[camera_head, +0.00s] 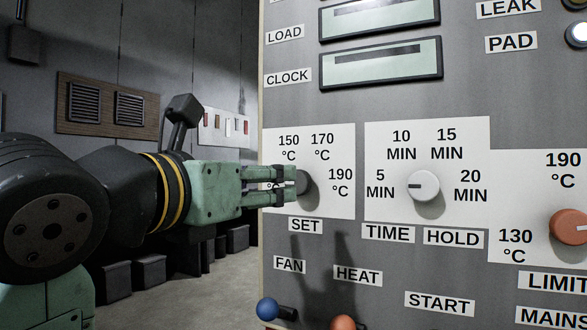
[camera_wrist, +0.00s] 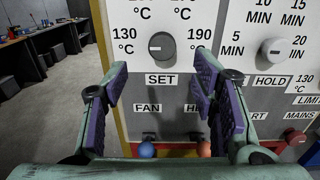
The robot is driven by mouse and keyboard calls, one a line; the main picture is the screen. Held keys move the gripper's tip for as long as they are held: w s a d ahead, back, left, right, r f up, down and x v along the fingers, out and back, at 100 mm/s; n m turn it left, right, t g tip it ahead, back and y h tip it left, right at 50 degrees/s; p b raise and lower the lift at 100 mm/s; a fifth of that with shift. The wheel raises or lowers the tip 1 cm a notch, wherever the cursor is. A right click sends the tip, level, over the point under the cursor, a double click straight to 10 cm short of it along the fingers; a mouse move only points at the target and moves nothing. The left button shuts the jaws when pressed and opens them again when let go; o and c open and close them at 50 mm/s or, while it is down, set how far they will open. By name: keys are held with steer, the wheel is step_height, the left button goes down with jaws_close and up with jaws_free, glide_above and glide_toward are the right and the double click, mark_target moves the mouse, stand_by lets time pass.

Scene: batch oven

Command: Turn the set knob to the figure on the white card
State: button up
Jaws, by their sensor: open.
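The set knob (camera_head: 304,183) is round and dark grey, on a white scale plate (camera_head: 338,205) above the SET label. In the head view my gripper (camera_head: 291,182) reaches from the left, its fingertips at the knob and partly hiding it and the scale's left figure. The knob shows whole in the wrist view (camera_wrist: 162,46), ahead of my open gripper (camera_wrist: 160,80), with nothing between the purple pads. Its light mark seems to point left, toward 130 °C. The scale reads 130, 150, 170 and 190 °C. I cannot make out a separate white card bearing a figure.
The light grey time knob (camera_head: 423,186) is right of the set knob, and an orange-brown knob (camera_head: 570,227) is farther right. A blue-balled lever (camera_head: 268,309) and an orange-balled lever (camera_head: 343,323) stick out below. Open floor (camera_wrist: 55,110) lies left of the panel.

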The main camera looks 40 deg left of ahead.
mark_target(296, 181)
steer(key=p+x, duration=0.3)
steer(key=x, duration=0.7)
steer(key=shift+d+f, duration=0.1)
steer(key=shift+d, duration=0.1)
steer(key=shift+c, duration=0.5)
steer(key=c, duration=1)
steer(key=shift+c, duration=0.2)
